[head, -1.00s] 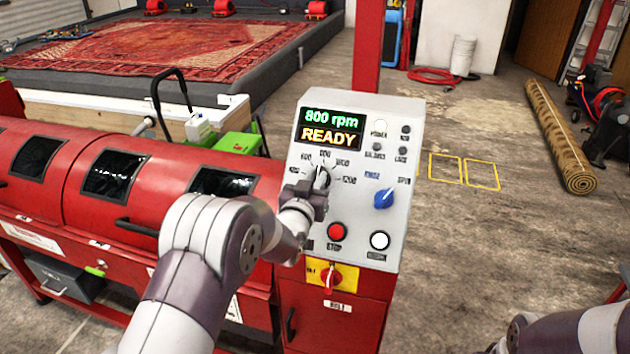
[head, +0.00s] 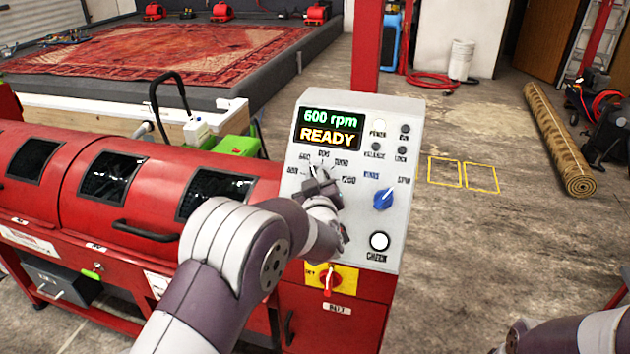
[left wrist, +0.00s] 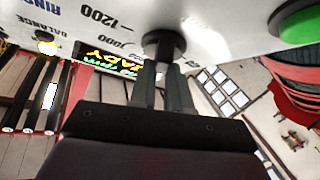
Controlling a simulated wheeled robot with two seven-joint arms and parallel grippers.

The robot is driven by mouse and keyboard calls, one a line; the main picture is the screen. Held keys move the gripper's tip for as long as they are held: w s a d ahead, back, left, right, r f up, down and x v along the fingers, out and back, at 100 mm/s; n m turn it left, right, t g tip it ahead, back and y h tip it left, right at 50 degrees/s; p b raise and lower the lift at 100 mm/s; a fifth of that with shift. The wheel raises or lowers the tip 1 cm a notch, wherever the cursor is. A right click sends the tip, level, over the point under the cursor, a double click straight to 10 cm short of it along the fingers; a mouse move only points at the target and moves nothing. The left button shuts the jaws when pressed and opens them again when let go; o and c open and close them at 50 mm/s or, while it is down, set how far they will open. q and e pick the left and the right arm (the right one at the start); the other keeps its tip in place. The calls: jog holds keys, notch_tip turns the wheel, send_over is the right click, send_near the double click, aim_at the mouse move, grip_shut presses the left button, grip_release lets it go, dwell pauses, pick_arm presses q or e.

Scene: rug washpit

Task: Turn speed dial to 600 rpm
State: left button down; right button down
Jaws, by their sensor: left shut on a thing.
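The light grey control panel (head: 402,245) stands upright at the end of the red machine. Its display (head: 330,128) reads 600 rpm in green above READY in yellow. My left gripper (head: 318,182) is at the speed dial, below the arc of speed marks. In the left wrist view the black speed dial (left wrist: 163,46) sits at the tips of the two fingers of my left gripper (left wrist: 160,82), which is shut on it. In the head view the gripper mostly hides the dial, so its pointer cannot be read. My right gripper is out of view.
A blue knob (head: 383,199) and a white check button (head: 380,241) are close to the right of my left arm. A red switch on a yellow plate (head: 330,279) is below. A rolled rug (head: 560,140) lies on the floor at right.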

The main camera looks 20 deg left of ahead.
pick_arm(q)
jog(key=shift+d+n+g+y+p, duration=0.1)
jog(key=shift+n+g+y+p, duration=0.4)
jog(key=shift+n, duration=0.5)
jog(key=c, duration=1.1)
grip_release()
jog(key=b+v, duration=0.1)
jog(key=v, duration=1.1)
jog(key=shift+s+d+b, duration=0.25)
jog(key=shift+b, duration=0.05)
